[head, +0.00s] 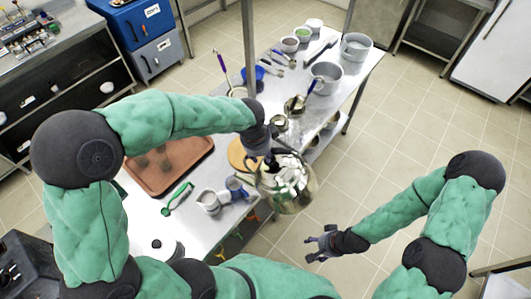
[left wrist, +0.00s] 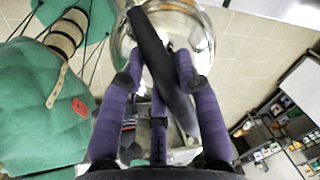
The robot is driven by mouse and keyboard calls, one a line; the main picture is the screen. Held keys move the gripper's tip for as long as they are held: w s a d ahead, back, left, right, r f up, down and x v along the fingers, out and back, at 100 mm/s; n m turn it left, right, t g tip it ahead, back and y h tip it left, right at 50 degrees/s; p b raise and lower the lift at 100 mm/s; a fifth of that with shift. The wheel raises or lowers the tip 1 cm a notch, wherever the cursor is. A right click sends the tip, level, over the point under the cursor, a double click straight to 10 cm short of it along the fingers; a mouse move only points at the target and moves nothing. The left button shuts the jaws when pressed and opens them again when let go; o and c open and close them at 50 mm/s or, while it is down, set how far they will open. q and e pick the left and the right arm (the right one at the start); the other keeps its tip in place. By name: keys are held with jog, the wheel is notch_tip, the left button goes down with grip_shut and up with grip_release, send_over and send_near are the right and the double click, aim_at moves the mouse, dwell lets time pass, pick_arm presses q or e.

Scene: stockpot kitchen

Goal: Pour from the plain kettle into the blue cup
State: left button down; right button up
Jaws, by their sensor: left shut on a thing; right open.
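The plain kettle (head: 289,188) is shiny metal with a dark handle. My left gripper (head: 268,152) is shut on that handle and holds the kettle by the table's right edge. In the left wrist view the purple fingers (left wrist: 160,88) close around the black handle (left wrist: 158,55), with the kettle's shiny body (left wrist: 198,32) beyond it. The kettle's spout and any tilt are hard to make out. The blue cup (head: 236,187) stands on the table just left of the kettle, apart from my fingers. My right gripper (head: 322,243) is open and empty, over the floor right of the table.
A white cup (head: 209,201) stands beside the blue cup. A green-handled tool (head: 177,198), a brown tray (head: 170,172) and a round wooden board (head: 238,153) lie nearby. Pots, bowls and utensils crowd the table's far end, including a large pot (head: 326,78).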

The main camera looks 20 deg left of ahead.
pick_arm(q)
jog(key=shift+w+a+r, duration=0.1)
jog(key=shift+a+r, duration=0.05)
jog(key=shift+a, duration=0.2)
jog(key=shift+a+f+h+b, duration=0.25)
jog(key=shift+a+h+b, duration=0.1)
jog(key=shift+a+h, duration=0.35)
jog(key=shift+s+a+f+h+b, duration=0.25)
jog(key=shift+a+b, duration=0.3)
jog(key=shift+b, duration=0.3)
jog(key=shift+r, duration=0.15)
jog(key=shift+t+h, duration=0.25)
jog(key=shift+t, duration=0.05)
jog(key=shift+s+a+r+h, duration=0.15)
jog(key=shift+a+h, duration=0.2)
jog(key=shift+a, duration=0.25)
jog(key=shift+s+a+r+h, duration=0.15)
jog(key=shift+a+h, duration=0.2)
jog(key=shift+a, duration=0.25)
dwell(4.4)
